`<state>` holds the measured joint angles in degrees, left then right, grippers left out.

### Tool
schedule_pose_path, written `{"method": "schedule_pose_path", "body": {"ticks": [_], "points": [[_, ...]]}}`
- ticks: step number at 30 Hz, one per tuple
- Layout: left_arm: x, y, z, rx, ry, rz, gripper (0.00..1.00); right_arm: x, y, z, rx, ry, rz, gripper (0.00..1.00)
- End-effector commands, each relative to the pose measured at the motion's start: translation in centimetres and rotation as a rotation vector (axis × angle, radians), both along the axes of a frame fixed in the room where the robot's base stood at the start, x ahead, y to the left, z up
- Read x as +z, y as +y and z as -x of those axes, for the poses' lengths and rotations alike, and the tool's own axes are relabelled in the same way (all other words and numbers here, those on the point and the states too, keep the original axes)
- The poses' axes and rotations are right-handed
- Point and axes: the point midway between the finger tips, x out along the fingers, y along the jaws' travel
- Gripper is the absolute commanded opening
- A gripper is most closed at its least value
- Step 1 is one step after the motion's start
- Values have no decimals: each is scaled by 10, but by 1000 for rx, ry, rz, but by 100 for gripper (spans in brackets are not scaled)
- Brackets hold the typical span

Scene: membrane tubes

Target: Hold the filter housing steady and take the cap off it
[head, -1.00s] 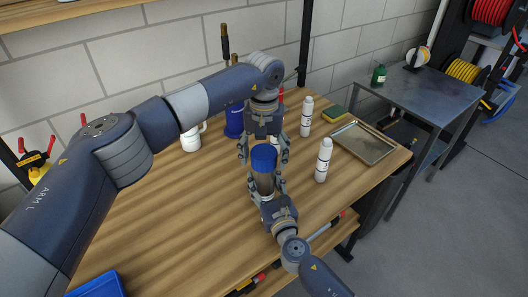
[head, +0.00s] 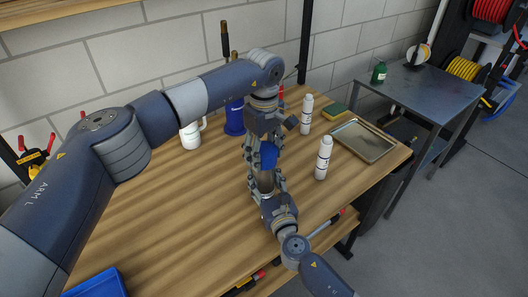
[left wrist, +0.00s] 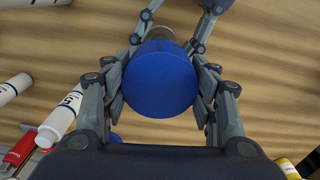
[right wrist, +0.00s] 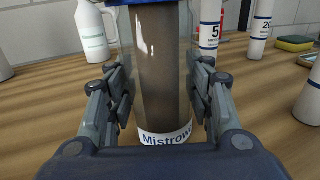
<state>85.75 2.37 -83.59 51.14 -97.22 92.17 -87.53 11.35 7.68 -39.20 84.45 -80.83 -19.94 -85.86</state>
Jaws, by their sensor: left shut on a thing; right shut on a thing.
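The filter housing is a brownish see-through cylinder (head: 265,181) with a white label band, upright over the wooden bench. My right gripper (right wrist: 163,98) is shut on its body, one finger set on each side, in the right wrist view. The blue cap (head: 269,156) sits on top of the housing. My left gripper (left wrist: 160,92) comes from above and is shut around the blue cap (left wrist: 160,78), which fills the space between its fingers in the left wrist view. The fingers partly hide the cap and the housing in the head view.
White bottles stand to the right, one near (head: 323,158) and one farther back (head: 305,115). A metal tray (head: 389,152) lies at the bench's right end.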

Motion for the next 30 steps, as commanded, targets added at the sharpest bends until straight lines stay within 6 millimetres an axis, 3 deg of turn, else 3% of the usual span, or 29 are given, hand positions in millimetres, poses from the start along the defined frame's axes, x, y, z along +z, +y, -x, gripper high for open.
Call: {"method": "schedule_pose_path", "body": {"ticks": [30], "points": [[1,0,0,1809,-1,0,26,-1,0,0,0,2,1,0]]}}
